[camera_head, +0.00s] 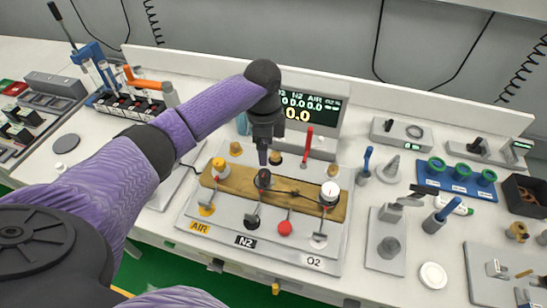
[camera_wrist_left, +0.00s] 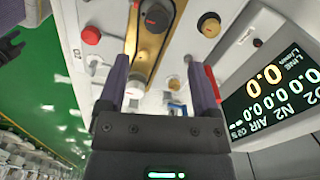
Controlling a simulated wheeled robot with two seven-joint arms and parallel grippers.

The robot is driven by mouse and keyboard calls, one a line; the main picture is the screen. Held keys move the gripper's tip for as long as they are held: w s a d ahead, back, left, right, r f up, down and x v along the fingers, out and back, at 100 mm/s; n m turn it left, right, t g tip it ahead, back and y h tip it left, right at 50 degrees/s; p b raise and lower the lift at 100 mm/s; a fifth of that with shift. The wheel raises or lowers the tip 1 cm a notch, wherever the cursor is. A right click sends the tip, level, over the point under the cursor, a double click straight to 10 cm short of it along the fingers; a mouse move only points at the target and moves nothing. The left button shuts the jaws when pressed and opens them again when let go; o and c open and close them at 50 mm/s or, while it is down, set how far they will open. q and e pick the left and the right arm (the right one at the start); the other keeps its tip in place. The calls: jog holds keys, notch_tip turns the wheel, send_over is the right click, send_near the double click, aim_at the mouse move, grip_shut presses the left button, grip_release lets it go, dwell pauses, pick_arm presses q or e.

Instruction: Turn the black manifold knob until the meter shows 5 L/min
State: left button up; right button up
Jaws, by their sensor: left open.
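The black manifold knob (camera_head: 263,179) sits upright at the middle of a brass manifold (camera_head: 240,186), between a yellow knob (camera_head: 219,168) and a white knob (camera_head: 329,192). In the left wrist view the black knob (camera_wrist_left: 157,17) is near the top edge, past the fingertips. My left gripper (camera_head: 263,158) points down just above the black knob, open and empty. Its two fingers show apart in the left wrist view (camera_wrist_left: 158,65). The meter (camera_head: 312,108) behind the manifold shows 0.0 in large digits; it also shows in the left wrist view (camera_wrist_left: 275,85).
A red upright lever (camera_head: 307,146) and brass knobs stand behind the manifold. A blue block with green rings (camera_head: 458,176) and small fittings crowd the right. A tool rack (camera_head: 130,103) stands left.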

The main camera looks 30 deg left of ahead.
aim_at(264, 173)
pick_arm(q)
jog(key=f, duration=0.2)
jog(key=f+b, duration=0.1)
jog(key=f, duration=0.2)
jog(key=f+b, duration=0.1)
jog(key=f, duration=0.1)
jog(key=shift+s+f, duration=0.3)
jog(key=shift+f, duration=0.1)
jog(key=shift+s+f, duration=0.1)
jog(key=shift+f, duration=0.25)
pick_arm(e)
jog(key=shift+s+d+f, duration=0.2)
jog(key=shift+s+f, duration=0.1)
jog(key=shift+f, duration=0.35)
jog(key=shift+s+d+f, duration=0.2)
jog(key=shift+s+f, duration=0.1)
jog(key=shift+f, duration=0.3)
pick_arm(q)
jog(key=shift+c, duration=0.9)
grip_shut()
pick_arm(e)
jog(key=shift+w+a, duration=0.1)
jog(key=shift+a, duration=0.15)
